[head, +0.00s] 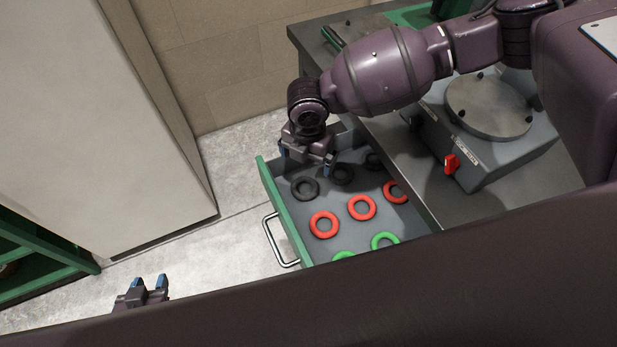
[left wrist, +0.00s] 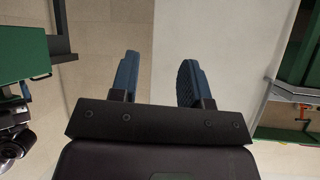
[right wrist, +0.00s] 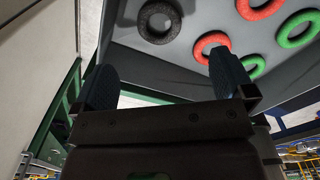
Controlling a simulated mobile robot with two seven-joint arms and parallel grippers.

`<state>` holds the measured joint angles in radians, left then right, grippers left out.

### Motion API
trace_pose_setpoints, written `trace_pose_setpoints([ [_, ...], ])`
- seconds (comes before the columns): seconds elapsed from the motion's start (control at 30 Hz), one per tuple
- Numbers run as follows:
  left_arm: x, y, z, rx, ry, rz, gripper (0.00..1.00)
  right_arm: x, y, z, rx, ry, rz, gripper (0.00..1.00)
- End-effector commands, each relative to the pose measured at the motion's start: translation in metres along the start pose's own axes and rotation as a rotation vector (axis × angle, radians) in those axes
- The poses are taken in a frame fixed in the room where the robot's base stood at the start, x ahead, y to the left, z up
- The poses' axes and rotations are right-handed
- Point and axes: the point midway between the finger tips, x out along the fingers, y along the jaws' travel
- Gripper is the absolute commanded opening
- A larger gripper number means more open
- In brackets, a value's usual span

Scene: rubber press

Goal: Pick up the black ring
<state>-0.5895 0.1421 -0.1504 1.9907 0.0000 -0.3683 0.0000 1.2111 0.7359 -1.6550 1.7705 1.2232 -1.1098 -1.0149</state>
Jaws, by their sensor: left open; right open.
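Black rings lie flat in the open drawer (head: 287,213), at its far end. The nearest to the drawer front is one black ring (head: 305,188); a second black ring (head: 342,174) lies beside it, and a third (head: 374,161) is partly hidden. My right gripper (head: 306,160) is open and empty above the drawer's far end, close to the first two. In the right wrist view a black ring (right wrist: 145,23) shows beyond the open fingers (right wrist: 163,80), with nothing between them. My left gripper (head: 149,284) is open and empty, away from the drawer; its fingers (left wrist: 157,78) are apart.
Red rings (head: 361,207) and green rings (head: 385,241) lie in rows in the same drawer. The drawer has a green front with a metal handle (head: 275,242). A grey machine with a red switch (head: 451,164) stands on the bench. Floor left of the drawer is clear.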

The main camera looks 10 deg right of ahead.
Motion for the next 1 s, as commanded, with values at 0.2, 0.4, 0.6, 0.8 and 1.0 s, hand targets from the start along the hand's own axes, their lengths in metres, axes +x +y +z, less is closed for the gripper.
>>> trace_pose_setpoints([
  [0.2, -0.004, -0.001, 0.015, -0.002, -0.024, -0.003, 0.43, 0.024, 0.0, -0.001, 0.0, 0.002, -0.002, 1.0],
  [0.4, -0.003, -0.001, 0.021, -0.002, -0.032, -0.003, 0.43, 0.051, 0.0, -0.001, 0.0, 0.001, -0.002, 1.0],
  [0.6, 0.0, 0.0, 0.018, -0.001, -0.026, -0.002, 0.43, 0.067, 0.001, -0.003, -0.001, 0.001, -0.002, 1.0],
  [0.8, 0.002, 0.0, 0.02, 0.0, -0.026, -0.001, 0.43, 0.094, 0.004, -0.005, 0.0, 0.001, -0.002, 1.0],
  [1.0, 0.004, 0.001, 0.02, 0.0, -0.024, 0.0, 0.43, 0.107, 0.004, -0.005, -0.001, 0.0, -0.001, 1.0],
])
